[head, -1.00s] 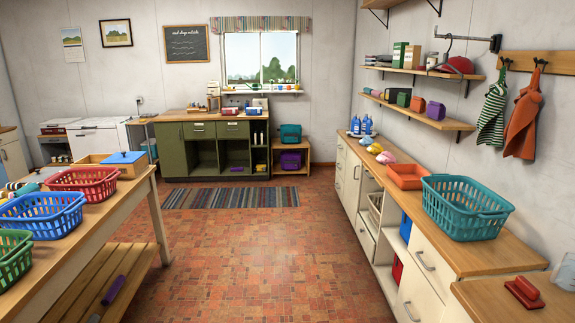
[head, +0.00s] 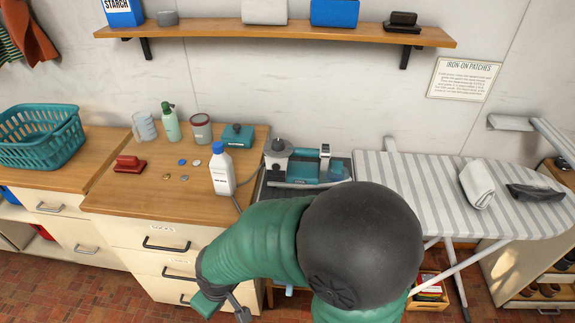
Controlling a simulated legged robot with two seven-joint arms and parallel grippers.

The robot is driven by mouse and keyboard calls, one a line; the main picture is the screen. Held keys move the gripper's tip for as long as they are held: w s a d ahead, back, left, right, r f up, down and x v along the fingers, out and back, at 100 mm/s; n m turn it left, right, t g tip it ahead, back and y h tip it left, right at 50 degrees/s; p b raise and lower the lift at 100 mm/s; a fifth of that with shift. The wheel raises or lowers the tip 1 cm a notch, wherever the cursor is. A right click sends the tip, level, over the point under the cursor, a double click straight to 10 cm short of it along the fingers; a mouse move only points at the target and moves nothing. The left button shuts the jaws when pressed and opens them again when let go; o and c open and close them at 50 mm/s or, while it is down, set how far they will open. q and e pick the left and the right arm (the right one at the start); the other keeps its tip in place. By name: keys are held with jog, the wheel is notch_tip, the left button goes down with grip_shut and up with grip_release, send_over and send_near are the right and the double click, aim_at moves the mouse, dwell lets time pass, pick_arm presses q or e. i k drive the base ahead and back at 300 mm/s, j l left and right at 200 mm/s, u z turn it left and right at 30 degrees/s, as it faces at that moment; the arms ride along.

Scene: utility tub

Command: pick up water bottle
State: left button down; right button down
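A white bottle with a blue cap and dark lettering (head: 222,175) stands upright on the wooden counter (head: 120,190), near its right edge. It is the likeliest water bottle, though its label is too small to read. My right arm crosses the lower middle, and its gripper (head: 225,306) hangs low in front of the drawers, below and apart from the bottle. The gripper is partly cut off by the bottom edge, so its opening is unclear. My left gripper is not in view.
A green spray bottle (head: 171,122), a cup (head: 200,128), a teal box (head: 238,136) and a red brush-like item (head: 130,164) stand around the bottle. A shelf (head: 220,32) hangs above.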

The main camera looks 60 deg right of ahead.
aim_at(221, 164)
jog(key=z, duration=1.25)
